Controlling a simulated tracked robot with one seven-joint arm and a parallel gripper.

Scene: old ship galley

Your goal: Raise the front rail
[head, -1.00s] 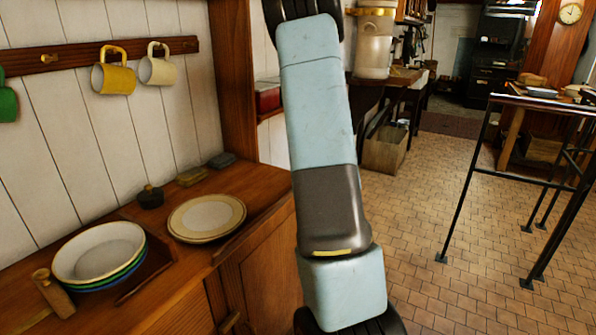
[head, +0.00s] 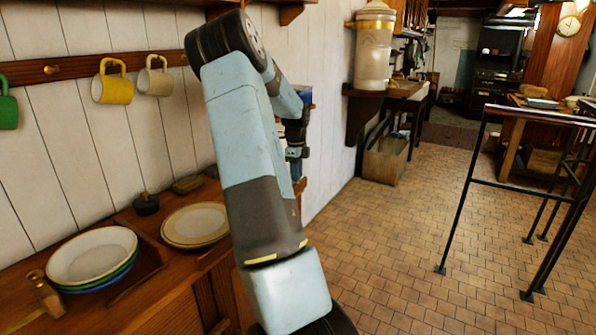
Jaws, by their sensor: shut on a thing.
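My gripper (head: 297,172) shows past the right side of my arm, near the white plank wall beyond the counter. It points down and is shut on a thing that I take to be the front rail. Only a small brown wooden bit (head: 299,187) shows at its fingertips. My forearm hides most of the rail and the contact, so its height and tilt cannot be told.
The wooden counter (head: 162,308) holds stacked bowls (head: 92,255), plates (head: 195,224) and a wooden-handled thing (head: 46,293). Mugs (head: 111,88) hang on the wall. A black metal frame (head: 470,190) stands at right. The tiled floor (head: 400,235) between is clear.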

